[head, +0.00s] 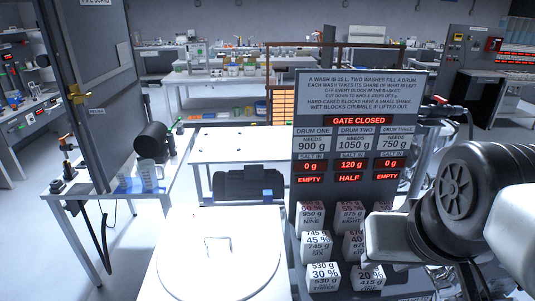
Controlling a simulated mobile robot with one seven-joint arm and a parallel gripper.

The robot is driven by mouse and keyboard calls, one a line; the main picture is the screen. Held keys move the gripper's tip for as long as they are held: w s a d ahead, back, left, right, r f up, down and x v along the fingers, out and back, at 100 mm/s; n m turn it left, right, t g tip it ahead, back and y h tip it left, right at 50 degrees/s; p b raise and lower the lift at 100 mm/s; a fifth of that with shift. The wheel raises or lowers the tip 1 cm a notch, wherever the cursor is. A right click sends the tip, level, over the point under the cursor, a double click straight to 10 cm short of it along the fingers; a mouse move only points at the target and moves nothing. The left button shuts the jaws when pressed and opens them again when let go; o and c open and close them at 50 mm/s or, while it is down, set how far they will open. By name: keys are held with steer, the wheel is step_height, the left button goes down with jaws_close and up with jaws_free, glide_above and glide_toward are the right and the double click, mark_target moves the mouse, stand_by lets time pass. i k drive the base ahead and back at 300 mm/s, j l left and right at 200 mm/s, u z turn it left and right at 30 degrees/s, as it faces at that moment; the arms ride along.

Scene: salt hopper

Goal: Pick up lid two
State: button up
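A large round white lid (196,268) with a small wire handle (217,247) on top lies at the front, left of centre, in the head view. Its lower edge runs close to the bottom of the picture. I see no number on it, so I cannot tell whether it is lid two. My arm fills the right side of the view, to the right of the lid and well apart from it. My gripper's fingers do not show.
A grey sign panel (361,125) reading GATE CLOSED stands right of the lid, with several white labelled blocks (319,244) below it. A dark motor-like unit (248,184) sits behind the lid.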

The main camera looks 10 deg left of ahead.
mark_target(220, 253)
steer(key=i+j, duration=0.1)
steer(key=j, duration=1.95)
